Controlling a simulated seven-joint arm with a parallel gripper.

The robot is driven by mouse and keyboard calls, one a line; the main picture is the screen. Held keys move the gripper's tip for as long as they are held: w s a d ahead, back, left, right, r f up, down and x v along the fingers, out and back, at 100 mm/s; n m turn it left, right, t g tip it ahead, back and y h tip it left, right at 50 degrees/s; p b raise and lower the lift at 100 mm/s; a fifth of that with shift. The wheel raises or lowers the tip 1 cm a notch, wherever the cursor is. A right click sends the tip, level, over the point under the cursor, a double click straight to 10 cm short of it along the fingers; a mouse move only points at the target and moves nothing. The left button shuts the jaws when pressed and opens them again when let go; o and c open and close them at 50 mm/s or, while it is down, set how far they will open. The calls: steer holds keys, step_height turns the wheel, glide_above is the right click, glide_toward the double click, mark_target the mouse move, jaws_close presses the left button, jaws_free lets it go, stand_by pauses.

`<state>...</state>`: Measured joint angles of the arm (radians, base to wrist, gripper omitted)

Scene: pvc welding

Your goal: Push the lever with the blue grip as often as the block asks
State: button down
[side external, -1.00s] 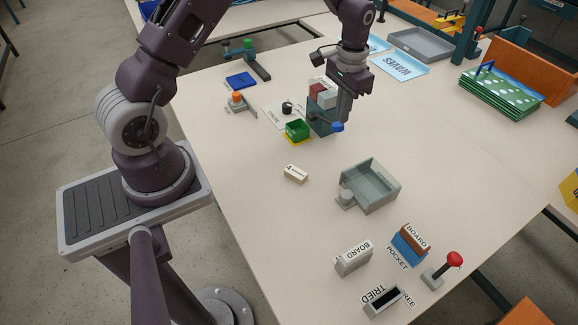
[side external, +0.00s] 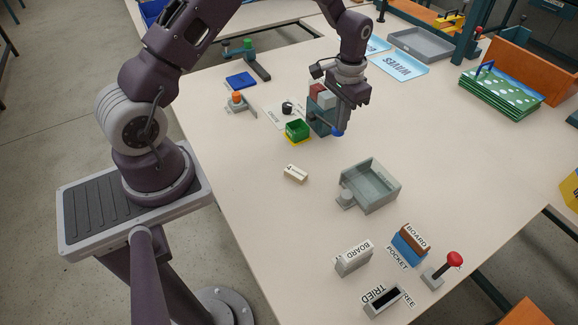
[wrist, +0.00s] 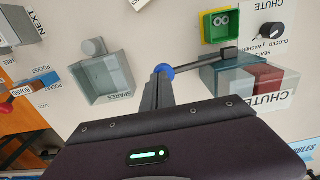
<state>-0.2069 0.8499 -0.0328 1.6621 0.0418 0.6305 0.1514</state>
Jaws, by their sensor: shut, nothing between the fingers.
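The lever's blue grip (side external: 337,133) shows low beside the chute unit (side external: 319,121). In the wrist view the round blue grip (wrist: 163,69) sits at the end of a dark lever arm (wrist: 190,63) that runs to the chute unit (wrist: 235,75). My gripper (side external: 341,126) is shut and empty, its fingertips (wrist: 160,80) right at the grip. They appear to touch it, but I cannot be sure. A small cream block (side external: 295,173) lies on the table with dark print too small to read surely.
A green box (side external: 297,130) stands next to the chute unit, with a black knob (side external: 287,107) behind it. A grey open tray (side external: 370,187) stands nearer the front. A red-knobbed lever (side external: 453,260) is at the front right.

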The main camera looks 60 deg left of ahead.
steer(key=shift+f, duration=2.25)
steer(key=shift+r, duration=4.2)
step_height(320, 180, up, 5)
steer(key=shift+f, duration=3.05)
